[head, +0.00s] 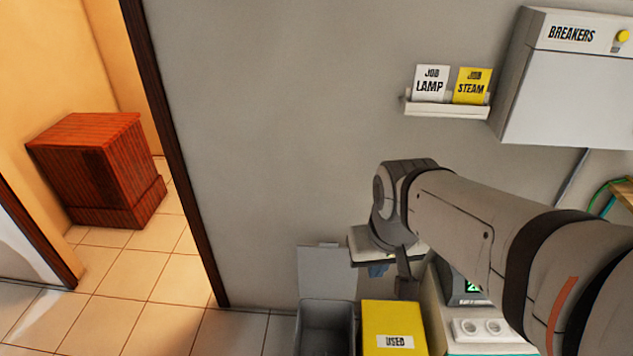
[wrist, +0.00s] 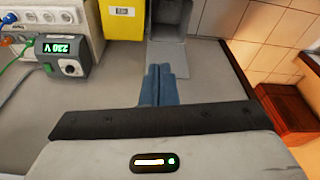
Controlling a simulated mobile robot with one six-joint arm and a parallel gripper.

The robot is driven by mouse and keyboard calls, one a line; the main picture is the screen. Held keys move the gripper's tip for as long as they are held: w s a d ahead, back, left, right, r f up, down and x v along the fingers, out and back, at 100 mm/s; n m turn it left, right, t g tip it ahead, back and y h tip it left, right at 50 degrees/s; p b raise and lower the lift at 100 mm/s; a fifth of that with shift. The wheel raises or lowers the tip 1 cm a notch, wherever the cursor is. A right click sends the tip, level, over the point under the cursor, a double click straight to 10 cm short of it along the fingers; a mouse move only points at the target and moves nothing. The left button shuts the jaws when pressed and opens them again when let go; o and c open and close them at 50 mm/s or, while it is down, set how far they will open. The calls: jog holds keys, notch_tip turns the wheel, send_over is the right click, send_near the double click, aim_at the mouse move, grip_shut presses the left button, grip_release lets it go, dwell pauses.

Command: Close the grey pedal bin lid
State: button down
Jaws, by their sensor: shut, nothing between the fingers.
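The grey pedal bin (head: 325,325) stands on the floor by the wall at the bottom of the head view. Its lid (head: 325,270) is open and stands up at the back of the bin. In the wrist view the bin (wrist: 167,22) is at the top, with the open lid (wrist: 182,58) on its near side. My gripper (head: 378,271) is to the right of the lid in the head view. Its blue fingers (wrist: 160,72) are shut and empty. They overlap part of the lid in the wrist view; I cannot tell whether they touch it.
A yellow bin marked USED (head: 394,326) stands right beside the grey bin. A unit with a green display (wrist: 62,52) and a socket panel (wrist: 40,17) are farther along. A card rack (head: 447,108) and breaker box (head: 570,85) hang above. A doorway opens at left.

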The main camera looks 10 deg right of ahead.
jog(key=w+f+m+b, duration=0.1)
jog(key=w+f+b, duration=0.45)
jog(key=w, duration=0.65)
jog(key=w+f+b, duration=0.5)
jog(key=w+f, duration=0.1)
jog(key=w, duration=0.5)
jog(key=w+f+b, duration=0.4)
jog(key=w+f, duration=0.5)
jog(key=f, duration=0.4)
jog(key=w+d+f+m+b, duration=0.1)
jog(key=w+f+b, duration=0.4)
jog(key=w+f, duration=0.5)
jog(key=s+x, duration=0.1)
jog(key=x, duration=0.3)
jog(key=shift+f, duration=0.2)
jog(key=shift+s+d+b, duration=0.1)
jog(key=shift+d+b, duration=0.05)
jog(key=shift+b, duration=0.2)
